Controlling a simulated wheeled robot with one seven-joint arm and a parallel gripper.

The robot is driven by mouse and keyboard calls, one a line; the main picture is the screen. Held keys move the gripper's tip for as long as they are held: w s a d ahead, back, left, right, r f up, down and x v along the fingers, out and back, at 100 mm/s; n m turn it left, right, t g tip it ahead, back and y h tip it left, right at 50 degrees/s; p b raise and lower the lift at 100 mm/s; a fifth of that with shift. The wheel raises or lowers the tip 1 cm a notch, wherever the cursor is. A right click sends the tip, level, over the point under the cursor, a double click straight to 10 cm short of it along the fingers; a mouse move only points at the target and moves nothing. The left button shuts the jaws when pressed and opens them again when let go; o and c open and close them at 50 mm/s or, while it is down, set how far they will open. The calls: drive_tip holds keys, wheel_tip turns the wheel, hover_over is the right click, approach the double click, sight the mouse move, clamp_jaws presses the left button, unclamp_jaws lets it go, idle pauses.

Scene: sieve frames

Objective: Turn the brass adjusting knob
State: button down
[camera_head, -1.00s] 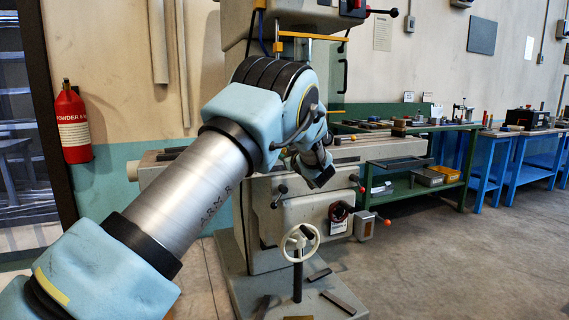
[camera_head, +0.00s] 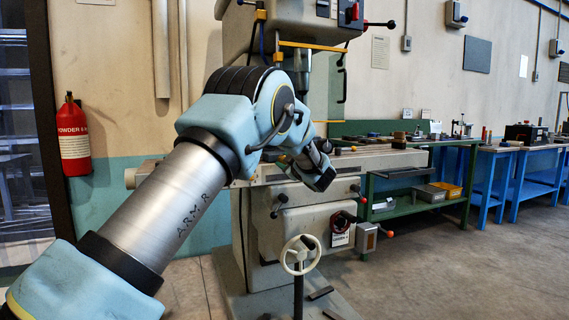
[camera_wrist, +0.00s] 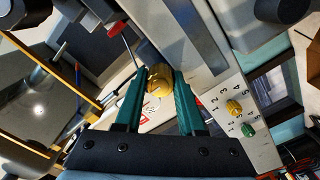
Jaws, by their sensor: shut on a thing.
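The brass adjusting knob (camera_wrist: 158,86) shows in the wrist view as a round golden knob with a mark on its face. My gripper (camera_wrist: 161,74) has its two teal fingers on either side of the knob, shut on it. In the head view, the end of my arm (camera_head: 318,170) reaches to the front of the grey milling machine (camera_head: 285,215). My arm hides the knob and the fingertips there.
A pale handwheel (camera_head: 300,254) stands low in front of the machine. A panel with numbers, a yellow knob (camera_wrist: 234,107) and a green knob (camera_wrist: 248,130) lies right of my fingers. Benches (camera_head: 480,165) stand at the right; open floor lies before them.

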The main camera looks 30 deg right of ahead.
drive_tip(key=shift+f, duration=0.1)
drive_tip(key=c, duration=0.5)
unclamp_jaws()
drive_tip(key=s+a, duration=0.1)
drive_tip(key=s, duration=0.9)
drive_tip(key=shift+s+b, duration=0.4)
drive_tip(key=shift+b, duration=0.05)
drive_tip(key=shift+a, duration=0.15)
